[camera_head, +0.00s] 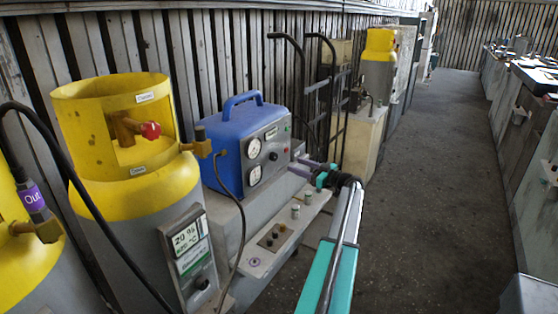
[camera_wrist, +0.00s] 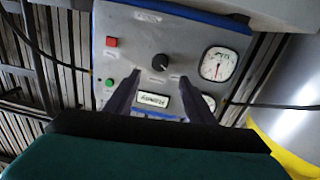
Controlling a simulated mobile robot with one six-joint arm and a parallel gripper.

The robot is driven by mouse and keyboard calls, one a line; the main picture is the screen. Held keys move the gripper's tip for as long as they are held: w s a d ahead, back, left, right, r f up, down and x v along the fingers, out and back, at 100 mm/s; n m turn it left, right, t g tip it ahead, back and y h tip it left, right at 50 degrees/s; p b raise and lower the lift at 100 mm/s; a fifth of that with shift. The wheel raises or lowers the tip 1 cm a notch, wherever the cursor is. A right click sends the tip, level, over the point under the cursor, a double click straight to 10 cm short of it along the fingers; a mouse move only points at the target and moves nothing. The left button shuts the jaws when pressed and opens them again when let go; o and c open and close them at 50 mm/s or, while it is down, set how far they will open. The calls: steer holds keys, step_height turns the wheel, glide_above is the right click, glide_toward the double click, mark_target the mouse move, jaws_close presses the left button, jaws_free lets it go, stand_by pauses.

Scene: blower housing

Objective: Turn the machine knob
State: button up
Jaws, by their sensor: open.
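The machine is a blue box with a grey front panel and a blue handle (camera_head: 243,103). Its black round knob (camera_wrist: 160,62) sits mid-panel in the wrist view and also shows in the head view (camera_head: 273,156). My gripper (camera_wrist: 159,75) is open and empty. Its two dark fingers point at the panel, one on each side of the line to the knob, with the tips just below it in the wrist picture. They look apart from the knob; the exact gap cannot be told. In the head view my gripper (camera_head: 303,168) is in front of the panel's lower right.
The panel has round gauges (camera_wrist: 217,64), a red button (camera_wrist: 112,42), a green button (camera_wrist: 109,82) and a label (camera_wrist: 153,100). A yellow-topped cylinder (camera_head: 145,190) stands left of the machine. A ledge with small knobs (camera_head: 268,243) lies in front. The floor aisle (camera_head: 430,190) is clear.

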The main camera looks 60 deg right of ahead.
mark_target(275, 158)
steer(key=w+p, duration=0.1)
steer(key=w, duration=0.2)
steer(key=w+p, duration=0.1)
steer(key=w, duration=0.2)
steer(key=w+p, duration=0.1)
steer(key=w, duration=0.3)
steer(key=shift+w+d, duration=0.1)
steer(key=shift+d, duration=0.2)
steer(key=shift+c, duration=0.3)
steer(key=c, duration=1)
steer(key=shift+a+f, duration=0.2)
steer(key=shift+a, duration=0.05)
steer(key=shift+d+r, duration=0.1)
